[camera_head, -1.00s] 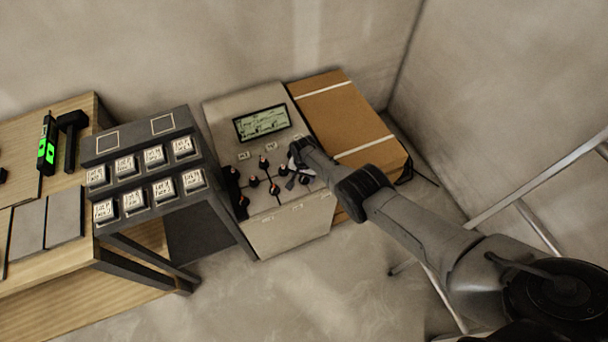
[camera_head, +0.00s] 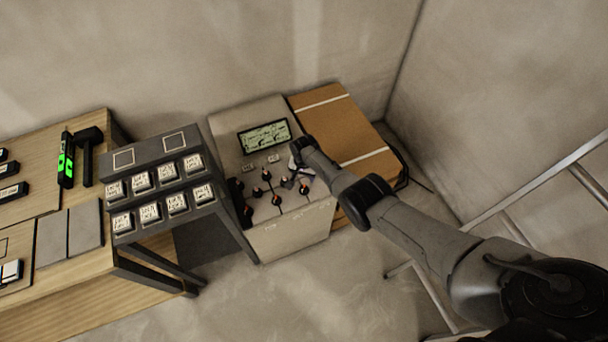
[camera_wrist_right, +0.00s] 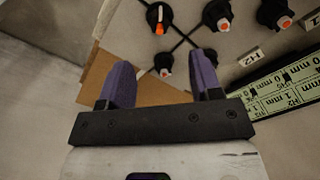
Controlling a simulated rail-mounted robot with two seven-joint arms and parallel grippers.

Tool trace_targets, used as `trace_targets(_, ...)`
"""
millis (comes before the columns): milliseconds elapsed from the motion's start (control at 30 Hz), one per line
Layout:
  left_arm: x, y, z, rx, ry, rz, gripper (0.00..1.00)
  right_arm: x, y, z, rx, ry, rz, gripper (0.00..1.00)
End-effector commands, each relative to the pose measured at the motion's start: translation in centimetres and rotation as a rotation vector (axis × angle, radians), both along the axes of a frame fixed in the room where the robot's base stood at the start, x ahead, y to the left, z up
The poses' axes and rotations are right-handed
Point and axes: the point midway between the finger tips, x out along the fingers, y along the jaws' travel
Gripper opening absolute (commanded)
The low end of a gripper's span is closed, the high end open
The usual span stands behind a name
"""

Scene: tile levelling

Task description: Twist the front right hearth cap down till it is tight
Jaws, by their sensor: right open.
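The grey panel box (camera_head: 305,222) has several black caps with orange-red marks on its sloped face. A cap at the right end of the front row (camera_head: 304,187) stands clear of the fingers; it seems to be the large cap at the top of the right wrist view (camera_wrist_right: 160,17). My right gripper (camera_head: 290,178) is open over the right side of the panel. In the right wrist view a smaller-looking cap (camera_wrist_right: 164,68) shows in the gap between the purple fingertips (camera_wrist_right: 162,72). I cannot tell whether they touch it, nor for certain which cap is the front right hearth one. My left gripper is out of view.
A lit display (camera_head: 264,136) sits at the panel's back. A cardboard box (camera_head: 345,130) stands right of it. A dark rack of labelled blocks (camera_head: 215,150) stands left, beside a wooden table (camera_head: 100,265) with tools. Metal rails are at the right.

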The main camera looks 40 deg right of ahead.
Motion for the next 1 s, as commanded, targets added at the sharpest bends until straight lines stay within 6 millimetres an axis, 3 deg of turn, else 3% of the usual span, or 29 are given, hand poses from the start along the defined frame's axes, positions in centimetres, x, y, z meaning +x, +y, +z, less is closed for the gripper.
trace_targets(100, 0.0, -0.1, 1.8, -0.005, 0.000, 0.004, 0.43, 0.0, 0.0, 2.0, 0.000, 0.000, 0.000, 0.58)
trace_targets(333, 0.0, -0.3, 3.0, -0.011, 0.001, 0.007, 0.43, 0.0, 0.0, 3.8, 0.000, 0.000, 0.000, 0.58)
trace_targets(1000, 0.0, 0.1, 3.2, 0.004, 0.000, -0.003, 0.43, 0.0, 0.0, 4.2, 0.000, 0.000, -0.001, 0.58)
